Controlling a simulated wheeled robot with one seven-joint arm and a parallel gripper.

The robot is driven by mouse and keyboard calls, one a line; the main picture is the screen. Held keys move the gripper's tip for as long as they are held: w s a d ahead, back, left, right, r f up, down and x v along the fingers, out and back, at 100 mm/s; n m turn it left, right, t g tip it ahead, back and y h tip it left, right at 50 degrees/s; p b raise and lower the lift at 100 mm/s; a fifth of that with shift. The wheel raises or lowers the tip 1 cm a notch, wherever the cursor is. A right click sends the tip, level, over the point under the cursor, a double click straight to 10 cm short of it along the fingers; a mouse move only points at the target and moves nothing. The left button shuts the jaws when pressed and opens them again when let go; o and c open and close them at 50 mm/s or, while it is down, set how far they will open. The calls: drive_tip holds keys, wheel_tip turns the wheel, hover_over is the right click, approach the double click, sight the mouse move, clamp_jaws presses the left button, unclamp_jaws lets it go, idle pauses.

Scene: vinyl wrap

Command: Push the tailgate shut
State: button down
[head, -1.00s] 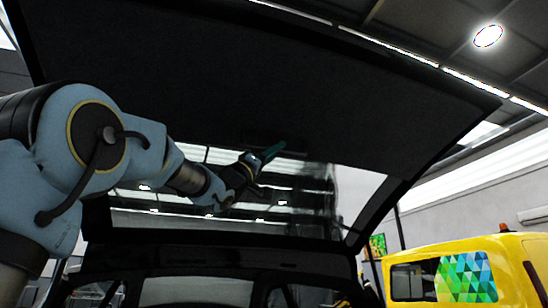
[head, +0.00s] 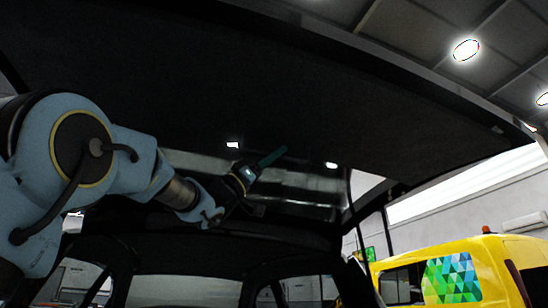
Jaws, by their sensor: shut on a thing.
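The tailgate (head: 330,90) is a large dark panel, raised and open. It fills the upper part of the head view and slopes over the car (head: 185,258). Its window glass (head: 300,182) shows below the dark inner panel. My gripper (head: 258,170) is near the middle of the tailgate, at the line between panel and glass. A thin teal piece (head: 272,156) sticks out from the gripper toward the tailgate's inner side; the jaws appear shut on it. Whether the gripper or the teal piece touches the tailgate cannot be told from this view.
A yellow vehicle (head: 470,265) with a green and blue patterned window stands at the right. A pale wall (head: 460,200) is behind it. Bright lamps (head: 467,50) hang from the ceiling. Dark side pillars of the car's rear opening lie below the tailgate.

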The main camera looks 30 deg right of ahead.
drive_tip(key=shift+s+f+m+g+y+b, duration=0.2)
drive_tip(key=shift+f+m+g+b, duration=0.45)
drive_tip(key=shift+f, duration=0.4)
drive_tip(key=shift+s+f+m+g+y+b, duration=0.15)
drive_tip(key=shift+f+m+g+b, duration=0.3)
drive_tip(key=shift+f+b, duration=0.5)
drive_tip(key=shift+w+f, duration=0.1)
drive_tip(key=c, duration=0.8)
unclamp_jaws()
drive_tip(key=shift+o, duration=0.2)
drive_tip(key=b+v, duration=0.2)
drive_tip(key=v, duration=0.9)
drive_tip(key=shift+b, duration=0.35)
drive_tip(key=shift+c, duration=0.2)
